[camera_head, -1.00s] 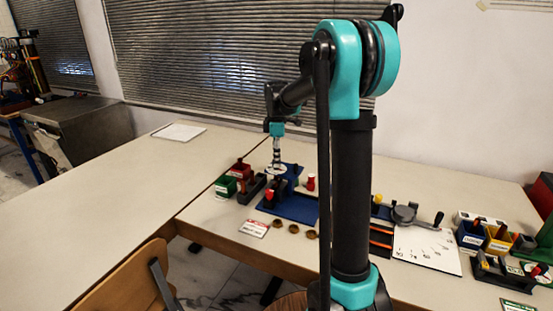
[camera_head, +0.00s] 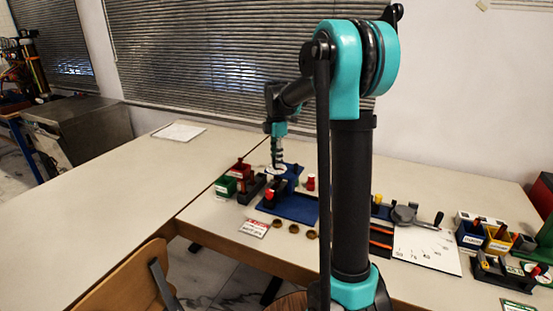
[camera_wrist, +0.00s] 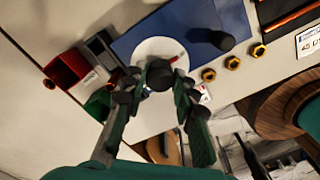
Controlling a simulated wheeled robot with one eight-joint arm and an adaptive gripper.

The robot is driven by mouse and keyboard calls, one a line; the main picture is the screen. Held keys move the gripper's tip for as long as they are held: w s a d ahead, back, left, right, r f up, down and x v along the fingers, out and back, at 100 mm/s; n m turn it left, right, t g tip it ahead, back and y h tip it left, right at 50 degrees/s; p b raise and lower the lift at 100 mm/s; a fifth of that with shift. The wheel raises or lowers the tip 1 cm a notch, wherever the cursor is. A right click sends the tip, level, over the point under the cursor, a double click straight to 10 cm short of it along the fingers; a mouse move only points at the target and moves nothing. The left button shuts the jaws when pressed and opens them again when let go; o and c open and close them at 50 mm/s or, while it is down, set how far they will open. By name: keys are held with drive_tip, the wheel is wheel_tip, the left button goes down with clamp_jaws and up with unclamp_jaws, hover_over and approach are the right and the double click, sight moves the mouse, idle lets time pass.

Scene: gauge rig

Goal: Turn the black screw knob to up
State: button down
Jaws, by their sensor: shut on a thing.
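The black screw knob (camera_wrist: 160,74) shows as a dark piece between my fingertips in the wrist view, mostly hidden by them. It sits over a round white dial (camera_wrist: 150,48) on a blue plate (camera_wrist: 135,38). A small red mark (camera_wrist: 174,58) lies on the dial to the upper right of the knob. My gripper (camera_wrist: 160,80) is shut on the knob, with one finger on each side. In the head view my gripper (camera_head: 278,163) points down at the dial over the blue plate (camera_head: 298,208). The knob cannot be made out there.
A dark cylinder (camera_wrist: 220,40) stands on the plate's right side. Red and green bins (camera_wrist: 68,67) lie left. Several brass nuts (camera_head: 293,229) and a label card (camera_head: 254,228) lie near the table's front edge. The table at left is mostly clear.

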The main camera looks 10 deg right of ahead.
drive_tip(key=c, duration=1.2)
unclamp_jaws()
drive_tip(key=shift+r, duration=0.1)
wheel_tip(320, 180, up, 12)
drive_tip(key=shift+f, duration=0.1)
drive_tip(key=s+d+f+m+t, duration=0.1)
drive_tip(key=s+f+m, duration=0.5)
drive_tip(key=s+f, duration=0.2)
drive_tip(key=s+d+f+m+t, duration=0.1)
drive_tip(key=s+d+f+m, duration=0.1)
drive_tip(key=s+f+m, duration=0.5)
drive_tip(key=s+d+f+m+t, duration=0.1)
drive_tip(key=s+f+m, duration=0.6)
drive_tip(key=s, duration=0.8)
drive_tip(key=shift+d+f+t, duration=0.2)
drive_tip(key=shift+f+t, duration=0.1)
drive_tip(key=shift+f, duration=0.5)
drive_tip(key=shift+d+f+t, duration=0.15)
drive_tip(key=shift+f+t, duration=0.15)
drive_tip(key=shift+f, duration=0.45)
